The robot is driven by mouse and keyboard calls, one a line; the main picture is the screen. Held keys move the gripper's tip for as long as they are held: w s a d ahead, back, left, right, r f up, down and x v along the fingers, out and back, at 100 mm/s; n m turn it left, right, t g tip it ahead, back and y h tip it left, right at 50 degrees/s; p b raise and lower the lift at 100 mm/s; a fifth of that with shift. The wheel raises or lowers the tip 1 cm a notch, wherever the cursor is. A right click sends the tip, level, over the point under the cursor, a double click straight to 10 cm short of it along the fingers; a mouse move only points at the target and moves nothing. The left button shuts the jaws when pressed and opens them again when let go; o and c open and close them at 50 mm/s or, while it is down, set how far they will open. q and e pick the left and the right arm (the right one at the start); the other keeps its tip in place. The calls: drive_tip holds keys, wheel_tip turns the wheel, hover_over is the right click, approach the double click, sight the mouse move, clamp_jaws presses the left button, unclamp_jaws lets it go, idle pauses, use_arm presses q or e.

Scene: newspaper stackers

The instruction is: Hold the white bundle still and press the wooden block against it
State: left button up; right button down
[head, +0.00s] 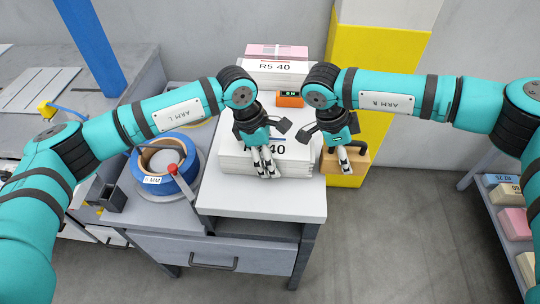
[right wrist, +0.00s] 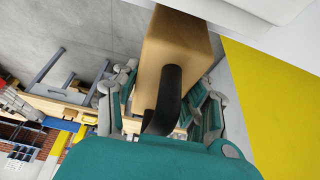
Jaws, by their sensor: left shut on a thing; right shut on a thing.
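The white bundle (head: 238,162), a stack of sheets with an "R5 40" label, lies on the small grey table. My left gripper (head: 266,172) is over its right front part, fingers close together and pointing down on it; what lies between the fingertips is hidden. The wooden block (head: 358,161), tan with a black handle, is at the bundle's right side, by the table's right edge. My right gripper (head: 344,163) holds it. In the right wrist view the block (right wrist: 181,42) stands between my fingers, the handle towards me. Whether block and bundle touch, I cannot tell.
A second labelled stack (head: 276,72) with a pink top stands behind, and a small orange device with a display (head: 290,98) sits between. A blue tape roll (head: 166,168) and a red-knobbed lever (head: 174,170) are left. A yellow pillar (head: 375,75) stands behind the block.

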sight(358, 142)
drive_tip(key=shift+a, duration=1.35)
idle(1.1)
drive_tip(key=shift+d, duration=0.1)
use_arm(q)
drive_tip(key=shift+f, duration=0.1)
use_arm(e)
drive_tip(key=shift+d, duration=1.75)
drive_tip(key=shift+r, duration=0.1)
use_arm(q)
drive_tip(key=shift+s, duration=0.1)
use_arm(e)
drive_tip(key=shift+r, duration=3.45)
use_arm(q)
drive_tip(key=o, duration=1.9)
drive_tip(key=shift+c, duration=0.2)
